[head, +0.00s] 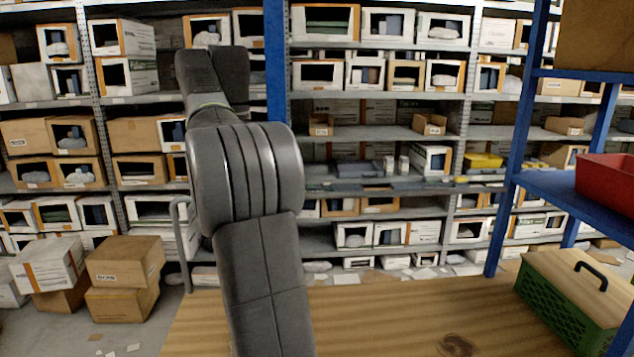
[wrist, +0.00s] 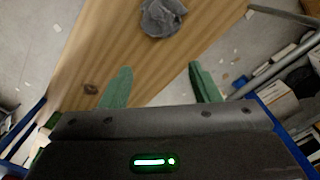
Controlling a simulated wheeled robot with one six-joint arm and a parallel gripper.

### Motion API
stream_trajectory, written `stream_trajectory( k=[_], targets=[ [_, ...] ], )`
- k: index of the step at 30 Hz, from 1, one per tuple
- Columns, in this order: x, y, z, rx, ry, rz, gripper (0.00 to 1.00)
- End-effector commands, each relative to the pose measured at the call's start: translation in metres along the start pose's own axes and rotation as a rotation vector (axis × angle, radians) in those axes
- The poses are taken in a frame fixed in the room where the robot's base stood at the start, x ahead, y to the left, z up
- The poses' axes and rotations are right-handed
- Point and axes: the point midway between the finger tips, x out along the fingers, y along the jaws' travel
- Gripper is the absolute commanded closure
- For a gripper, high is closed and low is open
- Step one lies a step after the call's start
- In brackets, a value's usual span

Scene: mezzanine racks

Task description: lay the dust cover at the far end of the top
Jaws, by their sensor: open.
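The dust cover (wrist: 163,17) is a crumpled grey cloth. It lies bunched on the wooden top at the upper edge of the wrist view and does not show in the head view. The top (wrist: 125,45) is a pale wooden board with a dark knot; it also fills the lower part of the head view (head: 390,320). My gripper (wrist: 161,82) has its two green fingers spread wide with nothing between them. It is above the top, apart from the cloth, which lies beyond the fingertips. In the head view my arm hides part of the top, and the gripper is not visible.
A green crate with a wooden lid and black handle (head: 575,285) is at the right of the top. A blue rack post (head: 515,150) and a shelf with a red bin (head: 607,182) rise there. Cardboard boxes (head: 122,270) stand at left. The board between knot and cloth looks clear.

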Motion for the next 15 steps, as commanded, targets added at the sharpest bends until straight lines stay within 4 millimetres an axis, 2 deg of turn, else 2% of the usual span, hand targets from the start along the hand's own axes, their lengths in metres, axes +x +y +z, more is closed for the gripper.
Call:
stream_trajectory(
  k=[9,15],
  targets=[
    [-0.009,0.061,-0.02,0.005,0.001,-0.001,0.44],
    [-0.011,0.091,-0.029,0.003,0.001,-0.001,0.44]
  ],
)
